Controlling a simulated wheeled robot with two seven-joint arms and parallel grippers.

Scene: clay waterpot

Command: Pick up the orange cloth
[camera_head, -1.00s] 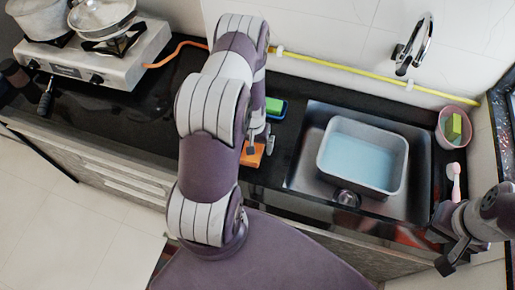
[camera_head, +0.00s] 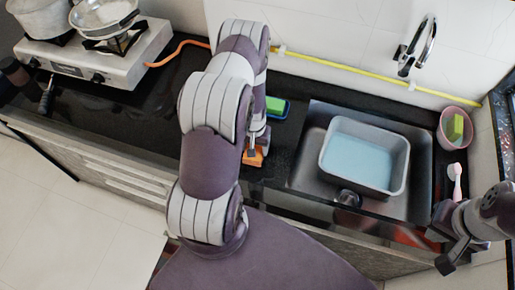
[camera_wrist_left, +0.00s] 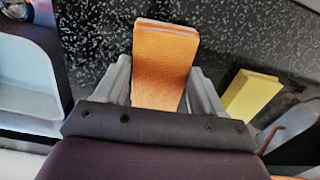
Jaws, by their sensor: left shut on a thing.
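The orange cloth (camera_head: 254,158) shows at the black counter's front, left of the sink, partly hidden by my left arm. My left gripper (camera_head: 256,146) is shut on it. In the left wrist view the folded cloth (camera_wrist_left: 165,62) stands between the two grey fingers of my left gripper (camera_wrist_left: 162,90), its top reaching beyond them. The cloth's lower part is hidden by the gripper body. I cannot tell whether it is clear of the counter. My right gripper (camera_head: 449,252) is at the lower right, apart from the cloth; its jaw opening is unclear.
A green and blue sponge (camera_head: 277,107) lies just behind the cloth. The sink (camera_head: 303,165) holds a grey basin of water (camera_head: 363,156). A pink bowl (camera_head: 455,126) and a pink brush (camera_head: 456,182) are right of it. A stove (camera_head: 98,58) with pots stands at the left.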

